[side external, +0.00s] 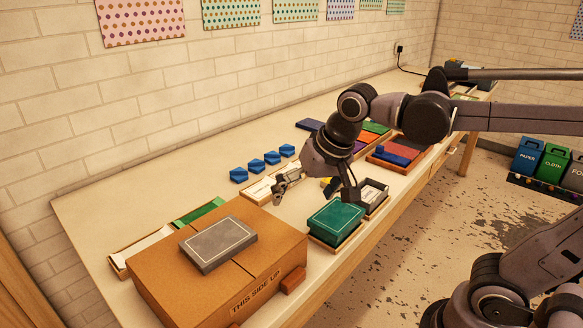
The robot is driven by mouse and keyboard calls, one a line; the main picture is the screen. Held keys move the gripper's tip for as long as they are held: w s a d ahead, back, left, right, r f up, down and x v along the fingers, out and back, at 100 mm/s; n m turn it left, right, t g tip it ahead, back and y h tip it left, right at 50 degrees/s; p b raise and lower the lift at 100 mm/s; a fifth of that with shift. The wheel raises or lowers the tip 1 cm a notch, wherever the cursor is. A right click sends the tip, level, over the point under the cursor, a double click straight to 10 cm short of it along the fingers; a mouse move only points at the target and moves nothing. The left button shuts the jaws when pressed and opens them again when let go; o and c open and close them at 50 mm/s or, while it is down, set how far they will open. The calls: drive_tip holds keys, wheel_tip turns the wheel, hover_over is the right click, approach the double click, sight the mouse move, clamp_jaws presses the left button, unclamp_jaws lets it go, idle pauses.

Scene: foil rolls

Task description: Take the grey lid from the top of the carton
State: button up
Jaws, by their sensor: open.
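The grey lid (217,243) is a flat grey rectangle with a thin pale border line. It lies on top of the brown carton (262,286), which is marked "THIS SIDE UP" and stands at the near left end of the bench. My gripper (316,203) is open and empty. It hangs over the bench to the right of the carton and farther back, apart from the lid, near the green box. The far underside of the gripper is partly hidden by its own fingers.
A green box (336,223) in a wooden tray stands right of the carton. Several blue pieces (255,167) lie in a row near the wall. A long tray (165,240) lies behind the carton. Red and blue items (398,153) sit farther along the bench (125,195).

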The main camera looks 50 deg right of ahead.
drive_tip(key=w+a+r+m+g, duration=0.2)
drive_tip(key=w+a+r+m, duration=0.2)
drive_tip(key=w+a+m, duration=0.25)
drive_tip(key=m+g+h, duration=0.2)
drive_tip(key=m+g, duration=0.1)
drive_tip(key=m, duration=0.4)
approach(217, 239)
drive_tip(key=shift+d+f, duration=0.25)
drive_tip(key=shift+f, duration=1.15)
drive_tip(key=shift+d+f, duration=0.2)
drive_tip(key=shift+f, duration=1.25)
drive_tip(key=shift+d+f, duration=0.25)
drive_tip(key=shift+f, duration=1.15)
drive_tip(key=shift+s, duration=0.1)
drive_tip(key=c, duration=1)
